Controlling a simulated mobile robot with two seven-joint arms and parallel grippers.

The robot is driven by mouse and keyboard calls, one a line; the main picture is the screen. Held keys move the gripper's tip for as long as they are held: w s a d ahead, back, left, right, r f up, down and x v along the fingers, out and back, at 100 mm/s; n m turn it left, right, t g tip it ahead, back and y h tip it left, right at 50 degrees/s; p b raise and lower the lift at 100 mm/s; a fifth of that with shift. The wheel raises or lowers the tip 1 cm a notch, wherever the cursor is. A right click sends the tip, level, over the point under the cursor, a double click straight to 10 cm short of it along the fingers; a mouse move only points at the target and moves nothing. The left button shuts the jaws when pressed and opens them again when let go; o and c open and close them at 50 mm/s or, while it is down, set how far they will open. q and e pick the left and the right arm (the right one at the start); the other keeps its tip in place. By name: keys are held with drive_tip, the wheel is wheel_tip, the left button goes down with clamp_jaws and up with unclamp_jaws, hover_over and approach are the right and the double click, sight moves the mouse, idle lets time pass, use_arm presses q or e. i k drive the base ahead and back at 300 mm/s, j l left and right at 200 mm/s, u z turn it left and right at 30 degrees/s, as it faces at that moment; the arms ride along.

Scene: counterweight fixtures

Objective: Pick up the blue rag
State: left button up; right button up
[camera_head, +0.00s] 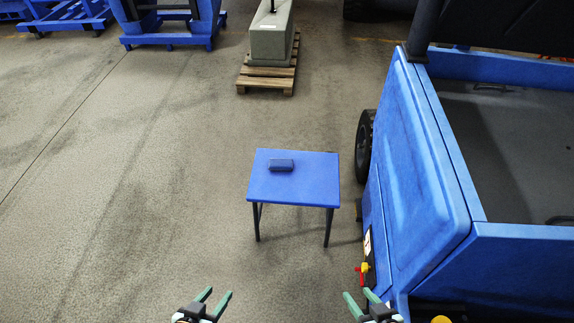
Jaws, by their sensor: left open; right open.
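The blue rag (281,165) is a small dark blue folded block. It lies on the blue top of a small table (297,190) with dark legs, left of the middle of the tabletop. My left gripper (218,293) is at the bottom edge of the head view, open and empty, nearer to me than the table and to its left. My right gripper (357,297) is at the bottom edge too, open and empty, nearer than the table and to its right. Both are well apart from the rag.
A blue vehicle (420,170) with an open bed fills the right side, close to the table's right edge. A grey counterweight (270,40) stands on a wooden pallet (266,80) behind. Blue fixtures (168,40) stand at the back left. The floor left of the table is clear.

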sight(274, 164)
drive_tip(key=i+j+z, duration=0.1)
drive_tip(key=z, duration=0.35)
drive_tip(key=i+j+z, duration=0.1)
drive_tip(key=z, duration=0.35)
drive_tip(key=i+j+z, duration=0.3)
drive_tip(key=j, duration=0.25)
drive_tip(key=i+j+z, duration=0.15)
drive_tip(key=j, duration=0.15)
